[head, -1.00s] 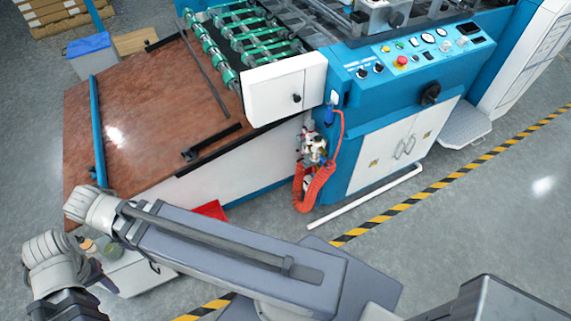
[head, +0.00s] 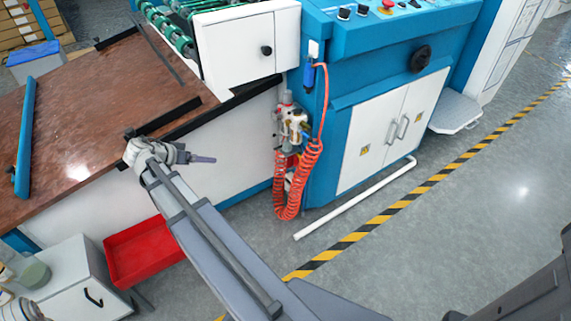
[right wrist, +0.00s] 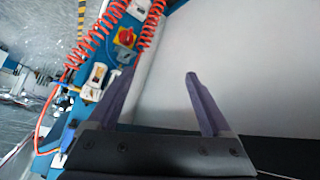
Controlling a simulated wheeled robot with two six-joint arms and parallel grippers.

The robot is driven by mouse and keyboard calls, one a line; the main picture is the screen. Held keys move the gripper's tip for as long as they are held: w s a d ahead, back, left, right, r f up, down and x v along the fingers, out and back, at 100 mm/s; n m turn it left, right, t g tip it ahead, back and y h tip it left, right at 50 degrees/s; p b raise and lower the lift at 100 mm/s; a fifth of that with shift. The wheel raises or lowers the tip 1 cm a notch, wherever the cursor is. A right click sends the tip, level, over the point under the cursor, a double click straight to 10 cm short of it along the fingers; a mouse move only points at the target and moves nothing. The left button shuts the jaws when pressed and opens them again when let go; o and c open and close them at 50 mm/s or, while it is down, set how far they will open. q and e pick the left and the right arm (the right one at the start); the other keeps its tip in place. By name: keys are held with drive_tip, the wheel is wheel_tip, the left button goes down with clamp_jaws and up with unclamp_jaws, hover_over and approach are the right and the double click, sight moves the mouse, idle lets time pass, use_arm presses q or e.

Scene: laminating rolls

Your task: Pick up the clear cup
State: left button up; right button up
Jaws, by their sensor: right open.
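I cannot make out a clear cup for certain in either view. A greenish round container (head: 34,274) stands on the white cabinet (head: 75,262) at the lower left of the head view, with other small items cut off at the picture edge. My right gripper (head: 208,159) is at the end of the arm reaching up-left, beside the edge of the brown table. In the right wrist view, the right gripper (right wrist: 160,76) has its two purple fingers apart with nothing between them.
A red tray (head: 140,252) is beside the cabinet. The brown table (head: 75,120) carries a blue bar (head: 25,135). The blue machine (head: 335,140) has a coiled orange hose (head: 297,185), also in the right wrist view (right wrist: 93,45). Open floor (head: 470,240) lies right.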

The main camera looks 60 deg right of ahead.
drive_tip(key=s+d+f+m+g+h+b, duration=0.2)
drive_tip(key=s+d+f+m+b, duration=0.25)
drive_tip(key=d+f+b, duration=0.5)
use_arm(q)
wheel_tip(320, 180, down, 18)
drive_tip(key=b, duration=0.5)
drive_tip(key=shift+r, duration=0.25)
use_arm(e)
drive_tip(key=m+g+h, duration=0.1)
drive_tip(key=m+g, duration=0.1)
drive_tip(key=m, duration=0.3)
approach(278, 148)
drive_tip(key=shift+s+d+f+n, duration=0.15)
drive_tip(key=shift+s+d+f, duration=0.05)
drive_tip(key=shift+d+f, duration=0.35)
drive_tip(key=shift+s+d+f+n, duration=0.1)
drive_tip(key=shift+s+d+f, duration=0.1)
drive_tip(key=shift+d+f, duration=0.35)
drive_tip(key=x, duration=0.2)
drive_tip(key=b+x, duration=0.1)
drive_tip(key=x, duration=0.2)
drive_tip(key=b+x, duration=0.1)
drive_tip(key=x, duration=0.1)
drive_tip(key=shift+s+d+r, duration=0.1)
drive_tip(key=shift+d+r, duration=0.2)
drive_tip(key=shift+d, duration=0.1)
use_arm(q)
drive_tip(key=shift+f, duration=0.9)
use_arm(e)
clamp_jaws()
